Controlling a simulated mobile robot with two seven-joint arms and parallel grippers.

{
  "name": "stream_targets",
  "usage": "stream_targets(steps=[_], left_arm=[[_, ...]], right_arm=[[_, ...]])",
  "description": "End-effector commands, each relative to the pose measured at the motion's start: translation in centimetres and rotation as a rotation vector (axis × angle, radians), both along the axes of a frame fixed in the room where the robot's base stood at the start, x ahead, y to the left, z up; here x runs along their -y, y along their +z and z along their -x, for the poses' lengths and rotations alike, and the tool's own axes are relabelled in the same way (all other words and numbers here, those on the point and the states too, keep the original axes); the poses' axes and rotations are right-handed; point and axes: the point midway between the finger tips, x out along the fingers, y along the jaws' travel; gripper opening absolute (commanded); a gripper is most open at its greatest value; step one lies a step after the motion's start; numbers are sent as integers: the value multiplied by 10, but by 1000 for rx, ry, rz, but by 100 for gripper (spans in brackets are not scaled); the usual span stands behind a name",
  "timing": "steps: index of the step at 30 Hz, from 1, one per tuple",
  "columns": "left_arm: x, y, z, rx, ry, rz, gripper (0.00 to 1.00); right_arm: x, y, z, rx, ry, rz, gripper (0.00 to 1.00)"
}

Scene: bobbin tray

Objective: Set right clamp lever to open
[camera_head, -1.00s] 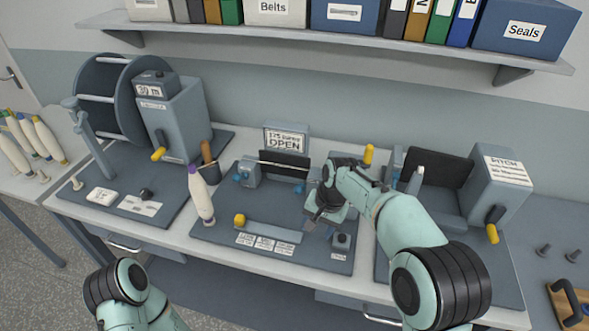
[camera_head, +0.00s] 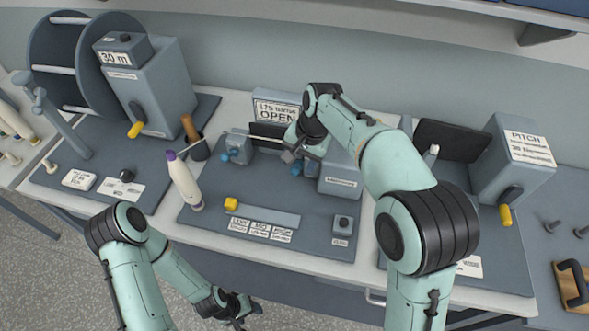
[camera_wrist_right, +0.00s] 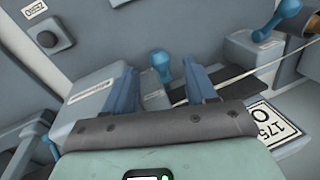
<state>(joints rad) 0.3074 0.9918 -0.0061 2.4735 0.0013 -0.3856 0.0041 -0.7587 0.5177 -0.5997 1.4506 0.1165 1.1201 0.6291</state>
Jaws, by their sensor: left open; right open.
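The right clamp's blue lever (camera_wrist_right: 161,66) shows in the right wrist view between my right gripper's (camera_wrist_right: 163,78) two spread fingers, with no clear contact visible. A sign (camera_head: 277,108) behind reads OPEN. My left gripper (camera_head: 243,308) is open and empty, low in front of the bench.
A thin rod or thread (camera_head: 268,137) spans between the clamps, close to my right gripper. A yellow knob (camera_head: 231,204) and a dark button box (camera_head: 342,226) are at the front. My right arm covers the area further right.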

Motion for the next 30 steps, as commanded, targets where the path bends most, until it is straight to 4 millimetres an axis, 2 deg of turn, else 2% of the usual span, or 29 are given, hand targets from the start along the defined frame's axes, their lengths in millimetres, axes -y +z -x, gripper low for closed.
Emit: stream_targets(steps=[3,9,20,21,26,30], left_arm=[[0,0,0,0,0,0,59],[0,1,-2,2,0,0,59],[0,1,-2,3,0,0,59],[0,1,-2,2,0,0,59],[0,1,-2,2,0,0,59],[0,1,-2,2,0,0,59]], right_arm=[[-4,-23,-2,-3,0,2,56],[-9,-45,-5,1,0,0,56],[-10,-51,-6,1,0,0,56],[-10,-51,-6,1,0,0,53],[-10,-51,-6,1,0,0,1],[-10,-51,-6,2,1,0,0]])
